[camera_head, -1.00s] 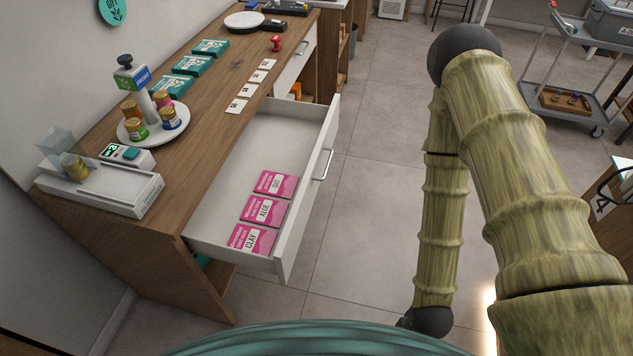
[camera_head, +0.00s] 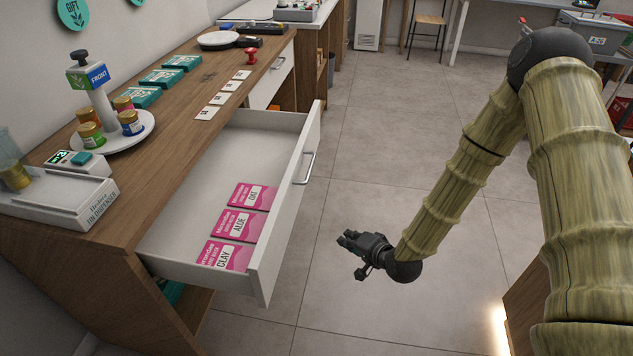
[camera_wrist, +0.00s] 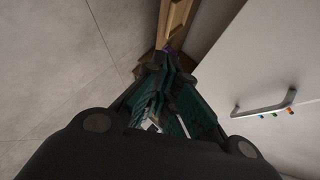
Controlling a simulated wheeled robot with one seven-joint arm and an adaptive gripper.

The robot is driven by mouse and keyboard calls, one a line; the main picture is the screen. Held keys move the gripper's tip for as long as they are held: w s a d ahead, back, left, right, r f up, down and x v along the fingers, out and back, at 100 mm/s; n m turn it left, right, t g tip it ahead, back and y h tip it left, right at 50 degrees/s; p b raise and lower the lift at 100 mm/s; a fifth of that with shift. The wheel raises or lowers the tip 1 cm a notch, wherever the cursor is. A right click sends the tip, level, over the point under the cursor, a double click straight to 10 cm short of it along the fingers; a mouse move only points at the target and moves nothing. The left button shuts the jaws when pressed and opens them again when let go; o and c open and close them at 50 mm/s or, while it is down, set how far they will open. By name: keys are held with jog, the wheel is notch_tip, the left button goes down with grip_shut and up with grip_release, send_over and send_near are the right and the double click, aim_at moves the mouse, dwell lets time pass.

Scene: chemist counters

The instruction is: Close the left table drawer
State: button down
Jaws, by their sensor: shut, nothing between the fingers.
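The left table drawer (camera_head: 226,143) is pulled far out of the wooden counter (camera_head: 120,200). It is white with a metal handle (camera_head: 305,168) on its front panel, and the handle also shows in the wrist view (camera_wrist: 264,107). Several pink packets (camera_head: 238,224), with labels such as CLAY, ALOE and OAT, lie inside at its near end. My gripper (camera_head: 348,240) is shut and empty, over the floor to the right of the drawer front and apart from it. In the wrist view, my gripper (camera_wrist: 165,85) points along the drawer front, which fills the right side.
On the counter top stand a round jar stand (camera_head: 115,140), a white dispenser (camera_head: 62,200), teal boxes (camera_head: 163,77), white cards (camera_head: 220,99) and a red stamp (camera_head: 251,56). A second drawer (camera_head: 268,82) farther along looks shut. The tiled floor (camera_head: 400,160) right of the drawer is clear.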

jog(key=w+r+m+t+y+b, duration=0.25)
jog(key=w+r+b, duration=0.2)
jog(key=w, duration=0.45)
jog(key=t+b, duration=0.3)
send_near(308, 159)
jog(key=shift+m+y, duration=0.25)
jog(key=shift+m, duration=0.2)
jog(key=shift+x, duration=2.1)
jog(key=shift+r, duration=0.15)
